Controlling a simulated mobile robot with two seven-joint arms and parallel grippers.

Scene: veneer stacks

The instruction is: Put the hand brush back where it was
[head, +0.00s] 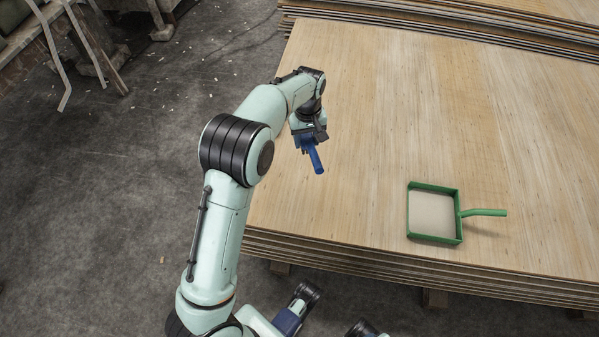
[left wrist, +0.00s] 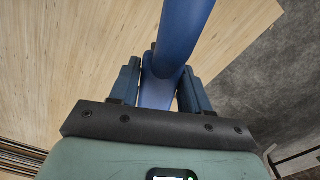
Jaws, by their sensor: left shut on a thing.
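The hand brush (head: 316,161) shows as a blue handle below my left gripper (head: 307,141) in the head view. My left gripper is shut on it, above the left part of the veneer stack (head: 365,140). In the left wrist view the blue brush handle (left wrist: 183,35) runs up from between the two fingers of the gripper (left wrist: 158,85). The bristles cannot be made out. I cannot tell how high the brush is above the top sheet. My right gripper is not in view.
A green dustpan (head: 461,228) with its handle to the right lies on the front right of the stack. Another veneer stack (head: 450,38) stands behind. The sheet between brush and dustpan is clear. Concrete floor (head: 110,190) lies to the left, with debris and a bench.

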